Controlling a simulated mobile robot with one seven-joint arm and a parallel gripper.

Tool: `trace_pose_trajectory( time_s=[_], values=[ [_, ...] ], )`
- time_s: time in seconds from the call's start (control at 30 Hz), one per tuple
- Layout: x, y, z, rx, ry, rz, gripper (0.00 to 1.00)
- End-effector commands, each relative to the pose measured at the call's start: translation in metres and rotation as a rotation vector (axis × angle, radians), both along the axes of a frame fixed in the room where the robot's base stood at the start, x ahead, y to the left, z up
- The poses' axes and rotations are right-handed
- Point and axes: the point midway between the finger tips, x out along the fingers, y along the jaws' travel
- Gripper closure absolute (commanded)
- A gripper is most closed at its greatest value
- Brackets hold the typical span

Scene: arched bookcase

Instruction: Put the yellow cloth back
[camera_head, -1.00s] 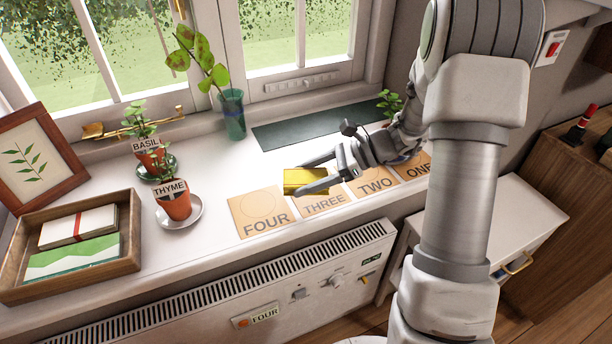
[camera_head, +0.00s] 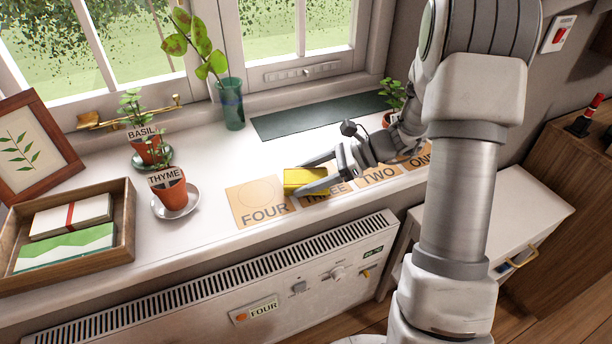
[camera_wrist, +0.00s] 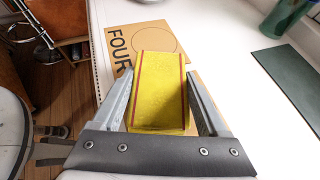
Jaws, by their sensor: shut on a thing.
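The yellow cloth (camera_head: 304,180) is a folded yellow block with dark red stripes along its edges, as the wrist view shows (camera_wrist: 158,92). My gripper (camera_head: 312,181) is shut on it, with one finger on each side. The cloth is over or on the card marked THREE (camera_head: 326,199), beside the card marked FOUR (camera_head: 258,204); I cannot tell whether it touches the sill. In the wrist view, the FOUR card (camera_wrist: 135,40) lies just beyond the cloth.
Cards TWO (camera_head: 378,176) and ONE (camera_head: 418,161) lie to the right. The thyme pot (camera_head: 172,194), basil pot (camera_head: 150,152) and wooden tray (camera_head: 125,235) stand to the left. A glass vase (camera_head: 232,108) and dark green mat (camera_head: 310,117) are behind. White sill between is clear.

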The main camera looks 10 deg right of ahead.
Motion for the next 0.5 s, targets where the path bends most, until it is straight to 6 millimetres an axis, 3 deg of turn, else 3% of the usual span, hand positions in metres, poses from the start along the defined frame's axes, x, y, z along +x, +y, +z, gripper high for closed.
trace_pose_trajectory(
  time_s=[0.4, 0.43, 0.5],
  values=[
    [-0.0001, 0.0, -0.0092, 0.001, 0.0, 0.0, 0.86],
    [0.0, 0.0, -0.0092, 0.001, 0.0, 0.0, 0.22],
    [0.0, 0.0, -0.0087, 0.001, 0.0, 0.0, 0.09]
  ],
)
